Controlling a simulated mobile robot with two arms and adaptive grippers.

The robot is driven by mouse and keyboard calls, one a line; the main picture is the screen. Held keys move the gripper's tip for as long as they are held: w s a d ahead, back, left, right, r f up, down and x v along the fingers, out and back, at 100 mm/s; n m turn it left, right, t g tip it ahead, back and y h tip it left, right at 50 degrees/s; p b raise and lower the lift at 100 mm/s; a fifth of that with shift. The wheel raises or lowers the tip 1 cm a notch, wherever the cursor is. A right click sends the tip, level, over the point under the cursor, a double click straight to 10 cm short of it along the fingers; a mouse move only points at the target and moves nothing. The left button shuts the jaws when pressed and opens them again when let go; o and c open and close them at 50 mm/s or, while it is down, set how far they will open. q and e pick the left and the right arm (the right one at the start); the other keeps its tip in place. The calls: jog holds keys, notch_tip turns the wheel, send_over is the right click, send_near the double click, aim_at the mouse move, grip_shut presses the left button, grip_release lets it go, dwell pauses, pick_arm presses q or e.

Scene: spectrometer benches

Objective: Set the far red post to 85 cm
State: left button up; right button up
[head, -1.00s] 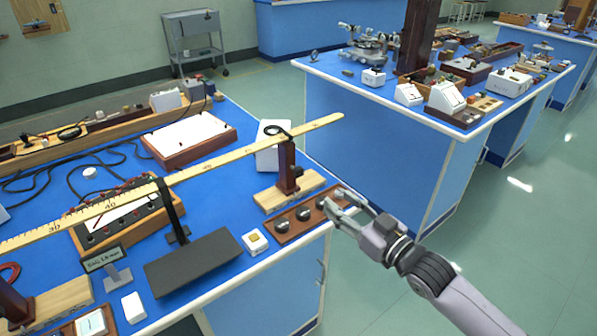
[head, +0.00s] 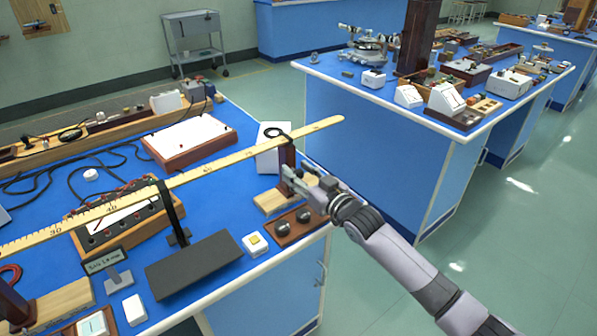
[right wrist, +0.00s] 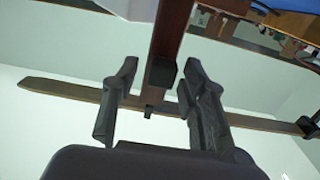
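The far red post (head: 287,153) stands upright on a wooden base (head: 268,204) under the right part of the long yellow ruler (head: 222,163). Its place on the scale is too small to read. My right gripper (head: 292,178) is at this post, partly hiding its lower part and base. In the right wrist view the gripper (right wrist: 158,72) is open, with one finger on each side of the dark red post (right wrist: 172,25) and its black knob (right wrist: 161,74). I cannot tell whether the fingers touch it. My left gripper is not in view.
A dark knob panel (head: 290,229) lies just in front of the post's base. A black stand (head: 172,212) rises to the ruler left of the post. A white box (head: 272,158) stands behind it. The floor right of the bench is open.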

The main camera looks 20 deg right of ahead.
jog(key=shift+w, duration=0.2)
grip_shut()
dwell(0.5)
dwell(0.3)
